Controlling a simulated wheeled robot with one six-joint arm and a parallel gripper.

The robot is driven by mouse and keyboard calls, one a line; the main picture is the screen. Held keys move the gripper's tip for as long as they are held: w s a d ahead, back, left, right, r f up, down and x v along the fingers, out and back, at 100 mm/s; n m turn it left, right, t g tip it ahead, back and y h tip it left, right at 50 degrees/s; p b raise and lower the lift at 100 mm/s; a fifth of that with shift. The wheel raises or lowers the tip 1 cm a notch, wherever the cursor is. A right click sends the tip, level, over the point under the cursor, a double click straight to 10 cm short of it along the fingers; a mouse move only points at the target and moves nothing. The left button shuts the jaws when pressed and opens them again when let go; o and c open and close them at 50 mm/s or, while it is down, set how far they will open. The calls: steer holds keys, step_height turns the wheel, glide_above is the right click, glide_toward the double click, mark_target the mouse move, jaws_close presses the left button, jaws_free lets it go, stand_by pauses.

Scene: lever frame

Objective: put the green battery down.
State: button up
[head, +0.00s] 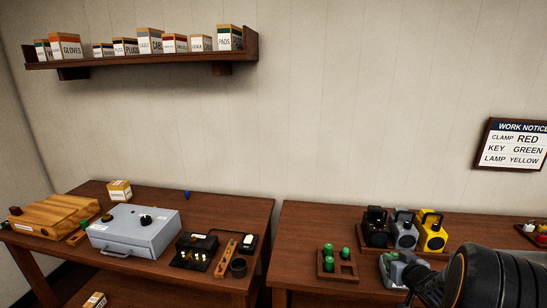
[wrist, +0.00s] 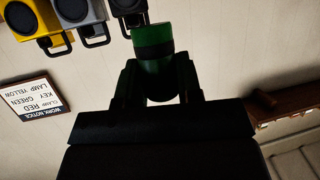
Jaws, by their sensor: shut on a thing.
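My gripper (wrist: 156,78) is shut on the green battery (wrist: 153,40), a green cylinder with a dark band, in the wrist view. The battery sticks out beyond the fingers, and its lower part is partly hidden between them. In the head view my dark arm covers the lower right, and the held battery cannot be told clearly there. A wooden tray (head: 337,277) on the right bench holds three other green batteries (head: 328,264). Its front right pocket looks empty.
Black (head: 375,228), grey (head: 405,234) and yellow (head: 433,237) lamps stand behind the tray. A grey thing (head: 389,268) sits beside my arm. The left bench holds a grey case (head: 134,229) and a black device (head: 194,250). A gap separates the benches.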

steer(key=w+a+n+y, duration=0.1)
steer(key=a+n+y, duration=0.25)
steer(key=a, duration=1.75)
steer(key=s+f+m+h, duration=0.2)
steer(key=s+f, duration=0.1)
steer(key=f, duration=0.7)
steer(key=s+f+m+h, duration=0.2)
steer(key=s+f, duration=0.2)
steer(key=f, duration=0.6)
steer(key=shift+n+y, duration=0.25)
steer(key=w+d+r, duration=0.2)
steer(key=d+r, duration=0.5)
steer(key=w+d+r, duration=0.2)
steer(key=d+r, duration=0.5)
steer(key=r, duration=0.1)
steer(key=w+d+r, duration=0.3)
steer(key=d+r, duration=0.4)
steer(key=shift+d+r, duration=0.2)
steer(key=shift+d, duration=0.15)
steer(key=shift+d+r, duration=0.25)
steer(key=shift+s+f+n+y, duration=0.1)
steer(key=shift+f+n+y, duration=0.25)
steer(key=shift+f, duration=0.55)
steer(key=shift+s, duration=0.1)
